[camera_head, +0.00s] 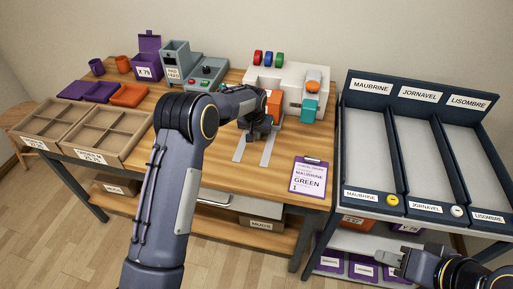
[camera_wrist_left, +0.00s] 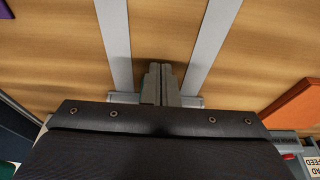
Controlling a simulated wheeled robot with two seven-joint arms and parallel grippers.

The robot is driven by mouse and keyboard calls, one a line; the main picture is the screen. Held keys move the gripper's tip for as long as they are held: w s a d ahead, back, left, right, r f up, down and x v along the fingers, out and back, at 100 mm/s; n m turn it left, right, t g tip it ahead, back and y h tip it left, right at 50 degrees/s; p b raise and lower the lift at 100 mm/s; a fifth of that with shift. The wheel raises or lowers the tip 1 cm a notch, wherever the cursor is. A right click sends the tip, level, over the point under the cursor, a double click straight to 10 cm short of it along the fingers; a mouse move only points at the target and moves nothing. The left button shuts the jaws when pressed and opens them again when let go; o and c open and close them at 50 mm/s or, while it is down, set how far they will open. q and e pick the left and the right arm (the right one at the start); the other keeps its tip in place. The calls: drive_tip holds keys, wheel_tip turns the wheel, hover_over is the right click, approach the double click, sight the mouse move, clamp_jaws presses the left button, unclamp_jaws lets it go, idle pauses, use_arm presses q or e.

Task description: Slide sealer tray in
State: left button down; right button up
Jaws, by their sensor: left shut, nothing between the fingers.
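My left gripper (camera_head: 259,134) is low over the rails, fingers shut and empty. In the left wrist view the fingers (camera_wrist_left: 160,84) are between the rails (camera_wrist_left: 212,40), before a grey crosspiece (camera_wrist_left: 125,98), perhaps the tray's edge. My right gripper (camera_head: 391,261) is at the lower right, away from the table.
The pad feed machine (camera_head: 178,66), purple box (camera_head: 147,58) and orange carton (camera_head: 129,95) stand at the left back. Divided wooden trays (camera_head: 97,135) are at the left. An order card (camera_head: 309,176) lies front right. A dark labelled rack (camera_head: 419,140) stands to the right.

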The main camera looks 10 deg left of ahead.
use_arm(q)
drive_tip(key=shift+s+b, duration=0.4)
drive_tip(key=shift+s, duration=0.6)
wheel_tip(320, 180, up, 9)
drive_tip(key=p, duration=0.5)
drive_tip(key=s+a+r+n+h, duration=0.1)
drive_tip(key=s+a+r, duration=0.2)
drive_tip(key=s+r, duration=0.3)
drive_tip(key=s+a+r+t+h, duration=0.1)
drive_tip(key=s+a+r, duration=0.25)
drive_tip(key=s, duration=0.45)
drive_tip(key=s+a+r+n+h, duration=0.1)
drive_tip(key=s+a+r, duration=0.2)
drive_tip(key=s+r, duration=0.4)
drive_tip(key=s+d+f, duration=0.1)
drive_tip(key=s+f, duration=0.1)
drive_tip(key=s, duration=0.8)
drive_tip(key=s+d+f+t, duration=0.1)
drive_tip(key=s+d+f, duration=0.1)
drive_tip(key=s, duration=0.9)
drive_tip(key=shift+s+h, duration=0.3)
